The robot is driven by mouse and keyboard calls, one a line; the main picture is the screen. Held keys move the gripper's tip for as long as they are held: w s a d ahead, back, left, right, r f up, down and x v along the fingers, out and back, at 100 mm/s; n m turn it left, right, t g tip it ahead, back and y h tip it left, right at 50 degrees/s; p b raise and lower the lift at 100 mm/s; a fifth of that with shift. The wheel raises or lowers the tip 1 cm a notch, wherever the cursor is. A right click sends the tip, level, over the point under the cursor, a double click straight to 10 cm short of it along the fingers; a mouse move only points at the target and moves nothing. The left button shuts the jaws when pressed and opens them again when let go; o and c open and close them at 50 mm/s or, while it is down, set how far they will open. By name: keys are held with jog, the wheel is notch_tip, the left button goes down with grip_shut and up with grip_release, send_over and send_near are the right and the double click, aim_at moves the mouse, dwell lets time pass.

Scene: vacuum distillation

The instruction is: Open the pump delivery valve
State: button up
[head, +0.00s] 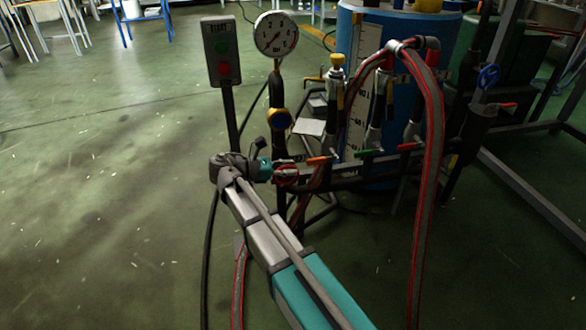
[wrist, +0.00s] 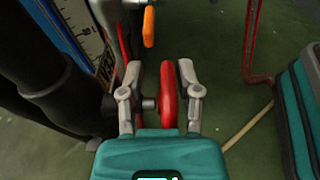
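A red valve handwheel (wrist: 168,95) is seen nearly edge-on in the wrist view, on a short grey stem. It also shows in the head view (head: 287,176), low on the pipework below the gauge. No label tells whether it is the pump delivery valve. My gripper (wrist: 159,75) is at the wheel, one finger on each side of it. The right finger is close to the wheel; I cannot tell if it touches. A clear gap lies between the left finger and the wheel. In the head view my gripper (head: 273,172) partly covers the valve.
An orange lever (head: 317,160), a green lever (head: 369,153) and a red lever (head: 408,146) sit to the right. A pressure gauge (head: 276,35) and a start/stop button box (head: 221,52) stand behind. Red-striped hoses (head: 430,190) hang at right. Floor at left is clear.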

jog(key=shift+s+d, duration=0.15)
jog(key=shift+s, duration=0.05)
dwell(0.3)
jog(key=shift+r, duration=0.1)
jog(key=shift+s+d+r+m+y+p, duration=0.15)
jog(key=shift+r+p, duration=0.15)
jog(key=shift+p, duration=0.3)
jog(key=shift+s+r+m+y+p, duration=0.15)
jog(key=shift+r+p, duration=0.15)
jog(key=shift+p, duration=0.3)
jog(key=s+d+r+m+g+y+p, duration=0.2)
jog(key=s+d+r+m+y+p, duration=0.1)
jog(key=s+d+m+y+p, duration=0.55)
jog(key=s+d+r+m+g+y+p, duration=0.2)
jog(key=s+d+m+y+p, duration=0.35)
jog(key=d+m+p, duration=0.6)
notch_tip(320, 180, up, 38)
jog(key=w+p, duration=0.1)
jog(key=p, duration=3.6)
jog(key=shift+m+y, duration=0.3)
jog(key=shift+y, duration=0.1)
jog(key=shift+w+f, duration=0.1)
jog(key=shift+f, duration=0.05)
